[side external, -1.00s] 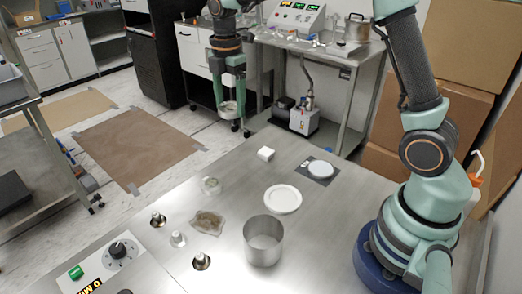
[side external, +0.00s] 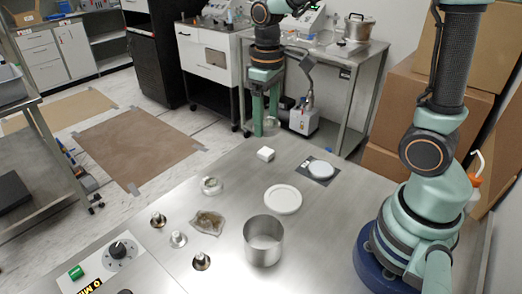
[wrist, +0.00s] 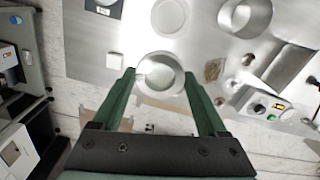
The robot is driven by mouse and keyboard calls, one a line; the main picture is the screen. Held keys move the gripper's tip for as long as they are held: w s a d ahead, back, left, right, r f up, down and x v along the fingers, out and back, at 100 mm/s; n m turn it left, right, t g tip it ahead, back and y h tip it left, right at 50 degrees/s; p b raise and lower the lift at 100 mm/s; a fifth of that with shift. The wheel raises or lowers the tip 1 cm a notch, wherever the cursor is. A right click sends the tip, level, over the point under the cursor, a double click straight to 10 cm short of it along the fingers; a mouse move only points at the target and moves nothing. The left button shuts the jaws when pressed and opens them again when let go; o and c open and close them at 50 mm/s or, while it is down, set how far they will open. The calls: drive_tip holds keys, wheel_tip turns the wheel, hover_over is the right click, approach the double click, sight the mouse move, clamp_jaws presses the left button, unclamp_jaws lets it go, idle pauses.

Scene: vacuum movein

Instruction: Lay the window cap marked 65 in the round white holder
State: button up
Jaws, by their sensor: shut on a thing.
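My gripper (side external: 265,132) is shut on a round, clear-centred cap with a pale rim, which I take to be the window cap (wrist: 160,73). It holds the cap in the air beyond the table's far edge in the side view. No number on it can be read. The round white holder (side external: 283,199) appears to be the shallow rimmed disc lying flat on the steel table; it also shows at the top of the wrist view (wrist: 168,16). The holder looks empty and the gripper is well apart from it.
A white block (side external: 265,154) and a white disc on a dark pad (side external: 320,170) lie near the holder. A steel cup (side external: 263,240) stands in front of it. A small clear round piece (side external: 211,186), a crumpled pouch (side external: 207,222) and several metal fittings lie to the left.

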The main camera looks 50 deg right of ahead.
sight(283, 199)
drive_tip(key=shift+s+f+m, duration=0.15)
drive_tip(key=shift+s+m, duration=0.75)
drive_tip(key=shift+m, duration=0.3)
drive_tip(key=s+r, duration=0.3)
drive_tip(key=s, duration=0.1)
drive_tip(key=f, duration=1.9)
drive_tip(key=shift+s+a+f, duration=0.15)
drive_tip(key=shift+a+f, duration=0.05)
drive_tip(key=shift+a, duration=0.05)
drive_tip(key=shift+f, duration=0.1)
drive_tip(key=shift+f, duration=0.35)
drive_tip(key=shift+f, duration=0.15)
drive_tip(key=o, duration=1.5)
